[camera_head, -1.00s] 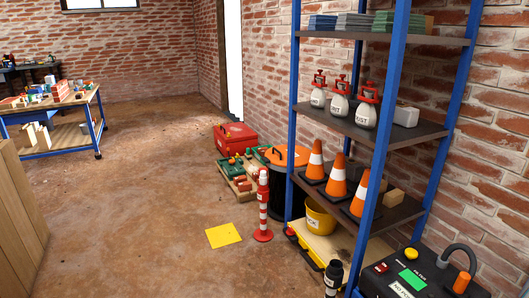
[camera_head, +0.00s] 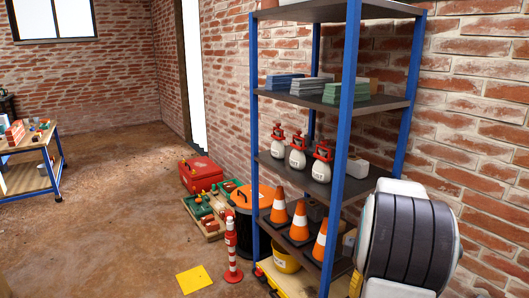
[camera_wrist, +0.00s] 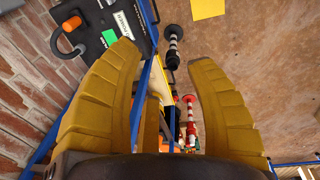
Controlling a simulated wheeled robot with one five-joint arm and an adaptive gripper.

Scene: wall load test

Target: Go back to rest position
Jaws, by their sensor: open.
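My gripper (camera_wrist: 165,95) shows in the wrist view with its two yellow ribbed fingers spread wide apart. Nothing is held between them. Past the fingers are the blue shelf post, a black-and-white post (camera_wrist: 174,45) and the floor. In the head view my arm shows at the right, in front of the shelf's right side, with a dark ribbed joint and white covers. The gripper fingers are hardly visible there; only a bit of yellow shows beside the arm.
A blue-framed shelf (camera_head: 349,150) holds boxes, white sprayers (camera_head: 298,155) and orange cones (camera_head: 279,208). A red-white post (camera_head: 231,250), a black bin (camera_head: 243,225) and a red toolbox (camera_head: 201,174) stand left of it. A yellow floor square (camera_head: 194,279) lies on open floor.

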